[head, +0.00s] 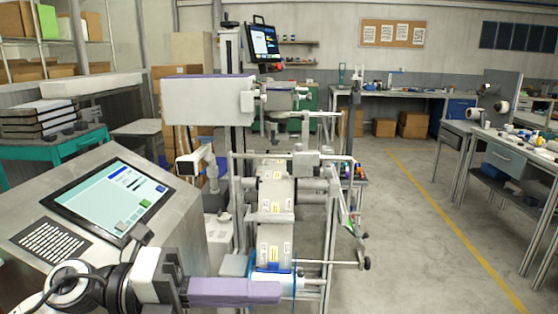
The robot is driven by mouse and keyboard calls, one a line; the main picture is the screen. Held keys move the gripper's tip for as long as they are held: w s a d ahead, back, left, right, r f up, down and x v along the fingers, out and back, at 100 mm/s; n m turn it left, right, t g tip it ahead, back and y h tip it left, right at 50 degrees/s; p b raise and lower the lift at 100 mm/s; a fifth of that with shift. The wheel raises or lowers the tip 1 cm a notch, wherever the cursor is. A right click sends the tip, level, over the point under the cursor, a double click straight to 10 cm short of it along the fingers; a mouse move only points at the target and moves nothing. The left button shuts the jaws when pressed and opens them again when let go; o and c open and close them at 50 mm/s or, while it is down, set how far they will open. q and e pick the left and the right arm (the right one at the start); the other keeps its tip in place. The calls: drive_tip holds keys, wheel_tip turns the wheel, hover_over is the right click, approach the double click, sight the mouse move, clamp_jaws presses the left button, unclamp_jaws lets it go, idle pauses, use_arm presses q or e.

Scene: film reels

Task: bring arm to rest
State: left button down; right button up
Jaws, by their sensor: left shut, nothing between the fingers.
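My left arm comes in from the lower left. Its gripper (276,292) points right, low in the picture, with its purple-grey fingers closed and nothing seen between them. The fingertips overlap, in the picture, a white roll with a blue rim (289,283) at the foot of the machine. I cannot tell whether they touch it. A pale film web with yellow-marked labels (274,243) runs down the middle of the machine's metal frame (236,215). My right gripper is not in view.
A slanted console with a touchscreen (112,197) stands close at the left, beside my left arm. A teal table (60,150) with stacked trays is behind it. A workbench (500,152) stands at the right. The floor (420,255) between machine and bench is clear.

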use_arm(q)
drive_tip(key=w+a+f+n+t, duration=0.3)
drive_tip(key=w+f+n+t, duration=0.15)
drive_tip(key=n+t, duration=0.9)
drive_tip(key=a+f+n+t+y, duration=0.1)
drive_tip(key=a+f+n+y, duration=0.2)
drive_tip(key=f+n+y, duration=0.35)
drive_tip(key=a+f+n+t+y, duration=0.1)
drive_tip(key=a+f+n+y, duration=0.3)
drive_tip(key=f+n, duration=0.55)
drive_tip(key=s+a+f+n+g+y, duration=0.1)
drive_tip(key=s+f+n+g+y, duration=0.1)
drive_tip(key=s+f, duration=0.7)
drive_tip(key=s+a+f+n+g+y, duration=0.2)
drive_tip(key=s+f+n+g, duration=0.2)
drive_tip(key=f, duration=1)
drive_tip(key=s+g, duration=0.2)
drive_tip(key=s, duration=0.2)
drive_tip(key=shift+s, duration=0.4)
